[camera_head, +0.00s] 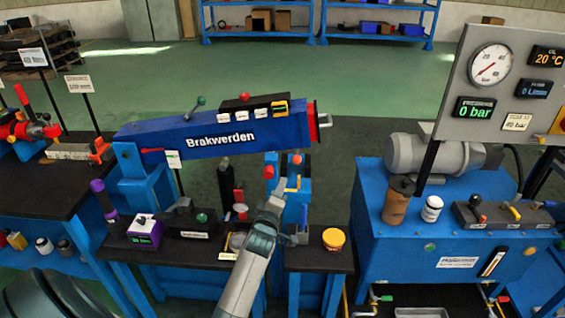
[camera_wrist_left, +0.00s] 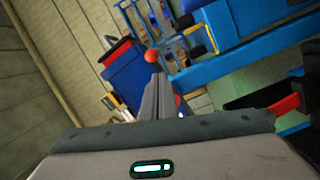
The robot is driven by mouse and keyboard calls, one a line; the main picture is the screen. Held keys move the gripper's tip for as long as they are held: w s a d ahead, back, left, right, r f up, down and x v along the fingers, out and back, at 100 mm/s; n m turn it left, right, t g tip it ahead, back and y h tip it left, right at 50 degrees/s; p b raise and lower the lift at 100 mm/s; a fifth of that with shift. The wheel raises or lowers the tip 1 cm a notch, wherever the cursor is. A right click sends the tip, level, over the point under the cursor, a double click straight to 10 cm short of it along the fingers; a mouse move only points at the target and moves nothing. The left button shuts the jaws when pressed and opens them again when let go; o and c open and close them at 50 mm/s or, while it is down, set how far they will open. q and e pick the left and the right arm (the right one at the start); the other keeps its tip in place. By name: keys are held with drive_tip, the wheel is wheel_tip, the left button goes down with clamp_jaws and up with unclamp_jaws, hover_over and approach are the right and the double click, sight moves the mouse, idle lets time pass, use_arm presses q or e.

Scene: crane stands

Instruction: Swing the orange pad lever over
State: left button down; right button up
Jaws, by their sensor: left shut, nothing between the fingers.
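My left gripper (camera_head: 279,192) reaches up from the bottom middle of the head view, its fingers shut and empty. A small orange-yellow bar (camera_head: 292,189) shows right at its tips, on a blue upright bracket below the long blue arm; I take it for the orange pad lever. Whether the fingers touch it, I cannot tell. A red knob (camera_head: 268,172) is just above the tips. In the left wrist view the shut fingers (camera_wrist_left: 158,84) point at a red-orange ball (camera_wrist_left: 151,56), and an orange bracket (camera_wrist_left: 197,48) is to their right. My right gripper is not in view.
The blue "Brakwerden" arm (camera_head: 235,141) spans above my gripper. A purple box (camera_head: 145,231) stands at the left. A blue gauge stand (camera_head: 460,260) fills the right side.

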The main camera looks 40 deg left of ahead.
use_arm(q)
drive_tip(key=n, duration=0.3)
drive_tip(key=a+n, duration=0.1)
drive_tip(key=shift+r+n, duration=0.3)
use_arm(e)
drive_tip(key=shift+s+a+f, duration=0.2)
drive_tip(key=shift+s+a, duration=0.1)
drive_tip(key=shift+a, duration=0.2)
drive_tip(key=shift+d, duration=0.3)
use_arm(q)
drive_tip(key=shift+a, duration=0.1)
drive_tip(key=p+x, duration=0.1)
drive_tip(key=x, duration=0.9)
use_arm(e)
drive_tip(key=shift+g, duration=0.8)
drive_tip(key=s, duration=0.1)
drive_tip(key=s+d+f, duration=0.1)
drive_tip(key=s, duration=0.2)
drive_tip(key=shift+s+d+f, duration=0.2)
use_arm(q)
drive_tip(key=shift+r, duration=0.1)
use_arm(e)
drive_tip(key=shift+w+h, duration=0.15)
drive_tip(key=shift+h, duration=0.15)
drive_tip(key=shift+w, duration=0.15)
